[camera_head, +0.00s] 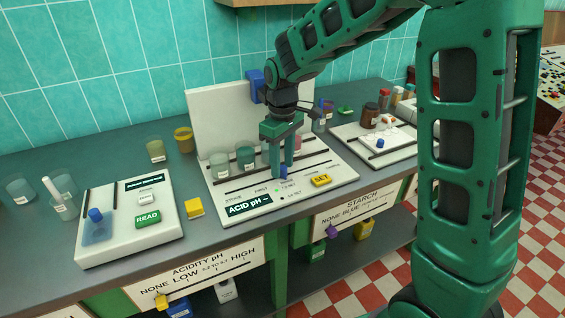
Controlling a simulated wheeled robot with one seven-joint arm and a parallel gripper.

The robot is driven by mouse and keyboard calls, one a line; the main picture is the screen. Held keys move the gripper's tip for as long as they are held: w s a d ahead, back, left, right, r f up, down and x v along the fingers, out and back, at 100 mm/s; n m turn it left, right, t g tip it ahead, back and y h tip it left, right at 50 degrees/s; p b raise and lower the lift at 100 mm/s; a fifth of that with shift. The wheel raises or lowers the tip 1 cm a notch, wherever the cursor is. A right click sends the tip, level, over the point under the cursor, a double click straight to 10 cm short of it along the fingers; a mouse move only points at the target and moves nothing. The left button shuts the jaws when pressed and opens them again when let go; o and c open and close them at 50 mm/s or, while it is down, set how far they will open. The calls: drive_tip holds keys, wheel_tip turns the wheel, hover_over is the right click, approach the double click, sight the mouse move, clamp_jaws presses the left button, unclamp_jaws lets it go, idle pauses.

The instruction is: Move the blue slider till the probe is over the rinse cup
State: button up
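The ACID pH station has a white base (230,215) and an upright white back panel (215,115). The small blue slider (284,173) is at the front of its base, right at my gripper's fingertips. My gripper (282,168) points down with its fingers a little apart around the slider; whether they press on it is unclear. Behind the fingers is a row of cups: a pale one (219,165), a green one (245,157) and a pinkish one (296,143). Their labels are too small to read. A blue block (256,85) sits by the panel's top; the probe is not clearly seen behind my arm.
A yellow SET button (321,180) is just right of the slider. A yellow block (194,208) and a READ station (130,245) stand to the left. Another white station (375,150) with jars is to the right. Loose cups stand at the back left.

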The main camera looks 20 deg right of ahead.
drive_tip(key=shift+r, duration=0.1)
wheel_tip(320, 180, up, 11)
drive_tip(key=shift+f, duration=0.2)
idle(0.4)
drive_tip(key=s+d+m, duration=0.7)
drive_tip(key=s+d, duration=0.9)
drive_tip(key=d, duration=0.1)
drive_tip(key=s+d+f+m, duration=0.2)
drive_tip(key=s+f+m, duration=0.1)
drive_tip(key=s, duration=0.5)
drive_tip(key=s+d+f+m, duration=0.2)
drive_tip(key=s+m, duration=0.1)
drive_tip(key=s, duration=0.5)
drive_tip(key=shift+d+f+m, duration=0.3)
drive_tip(key=shift+f, duration=0.1)
